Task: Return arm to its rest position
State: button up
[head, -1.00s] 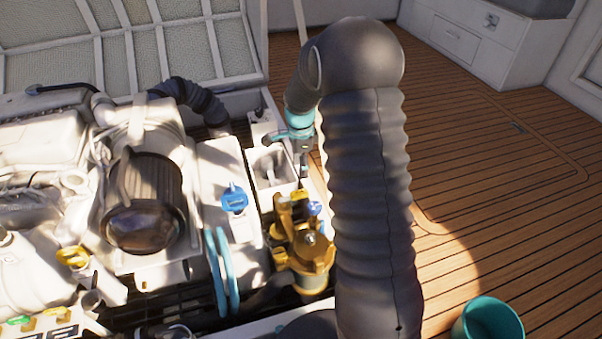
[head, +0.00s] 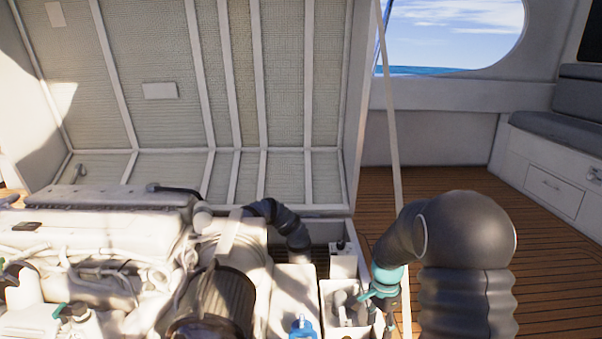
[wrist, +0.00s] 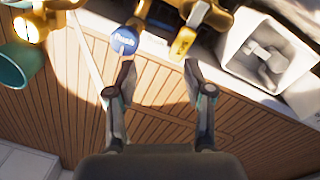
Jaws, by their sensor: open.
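My gripper shows in the wrist view (wrist: 158,75) with its two fingers spread apart and nothing between them. Beyond its fingertips are a blue round cap (wrist: 123,42) with lettering and a yellow part (wrist: 183,42). In the head view my arm, in a dark ribbed sleeve, rises at the lower right and bends down toward the engine's right side. Its teal wrist part shows beside the white box, and the fingertips are at or below the frame's bottom edge there.
The white engine (head: 90,240) fills the lower left, with a black hose (head: 280,225) and a blue cap (head: 301,327). The raised hatch lid (head: 160,90) stands behind it. A white open box (head: 342,300) is close to my wrist. A teal bucket (wrist: 12,68) shows at the wrist view's left. Wooden deck lies right.

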jog(key=s+a+r+n+t+p, duration=0.1)
jog(key=s+r+n, duration=0.5)
jog(key=s+r, duration=0.7)
jog(key=s+a+r+n+t+p, duration=0.2)
jog(key=s+a+r+n+t, duration=0.2)
jog(key=s+r, duration=0.9)
jog(key=s+n+t, duration=0.1)
jog(key=s+n, duration=0.1)
jog(key=shift+s+a+n, duration=0.3)
jog(key=shift+s+n, duration=0.05)
jog(key=shift+n, duration=0.05)
dwell(0.7)
